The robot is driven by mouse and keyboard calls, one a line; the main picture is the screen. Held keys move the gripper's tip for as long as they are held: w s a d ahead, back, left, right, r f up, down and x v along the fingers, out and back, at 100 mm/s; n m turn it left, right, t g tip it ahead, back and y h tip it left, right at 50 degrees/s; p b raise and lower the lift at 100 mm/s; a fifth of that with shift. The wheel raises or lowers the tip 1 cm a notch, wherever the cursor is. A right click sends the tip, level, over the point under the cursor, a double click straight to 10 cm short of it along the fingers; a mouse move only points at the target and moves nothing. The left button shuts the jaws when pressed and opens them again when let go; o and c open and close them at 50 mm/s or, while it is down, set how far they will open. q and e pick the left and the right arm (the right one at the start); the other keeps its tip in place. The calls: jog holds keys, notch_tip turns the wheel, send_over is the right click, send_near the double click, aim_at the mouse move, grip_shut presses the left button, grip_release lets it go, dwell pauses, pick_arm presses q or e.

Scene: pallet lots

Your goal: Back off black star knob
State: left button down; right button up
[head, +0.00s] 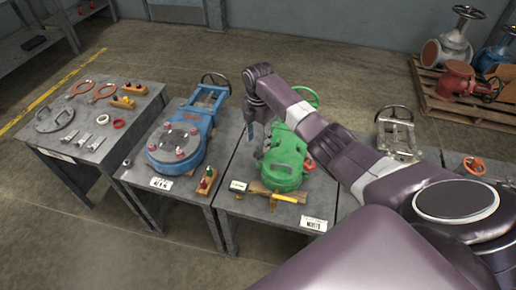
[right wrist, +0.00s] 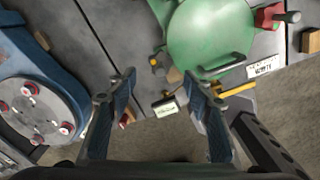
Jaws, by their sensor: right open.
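I cannot make out a black star knob for certain in either view. A green valve body (head: 286,160) lies on the middle table and shows in the right wrist view (right wrist: 205,35), with a thin dark handle (right wrist: 222,66) on its cover. My right gripper (head: 258,140) hangs down by the left side of the green body. In the right wrist view its two fingers (right wrist: 159,78) are spread wide with nothing between them. My right arm hides part of the green body and the table beyond. My left gripper is in neither view.
A blue valve (head: 180,140) with red knobs lies on the table to the left. A small block with red and green pieces (head: 207,180) is at its edge. A yellow-handled tool (head: 285,198) lies before the green body. Several tools lie on the far-left table (head: 65,145).

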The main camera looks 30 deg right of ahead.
notch_tip(320, 180, up, 6)
jog(key=shift+f, duration=0.1)
dwell(0.5)
